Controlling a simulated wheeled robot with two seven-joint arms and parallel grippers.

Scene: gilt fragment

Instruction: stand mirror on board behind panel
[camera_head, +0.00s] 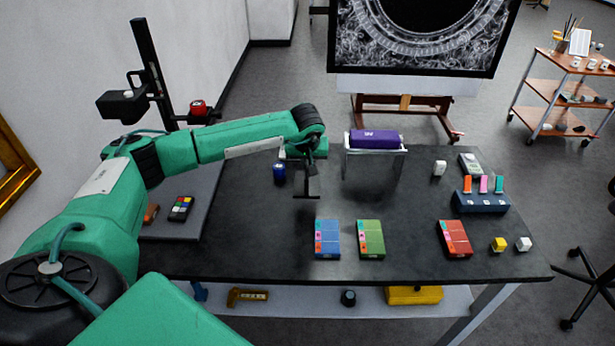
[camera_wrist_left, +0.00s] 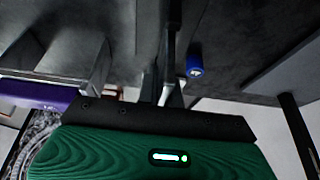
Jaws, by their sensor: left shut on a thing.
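My left gripper (camera_head: 309,158) is over the back middle of the dark table. It is shut on a thin dark plate (camera_head: 307,182), likely the mirror, which hangs upright below it, apparently above the table. In the left wrist view the fingers (camera_wrist_left: 171,88) close on the plate's narrow edge; its face is hard to make out. A grey board (camera_head: 182,226) lies at the table's left side, left of the gripper. I cannot tell which thing is the panel. My right gripper is not in view.
A purple block (camera_head: 375,139) rests on a metal stand (camera_head: 374,158) right of the gripper. A blue canister (camera_head: 279,173) stands just left of the plate. Several coloured boxes (camera_head: 327,239) lie toward the front. A colour chart (camera_head: 181,208) lies on the grey board.

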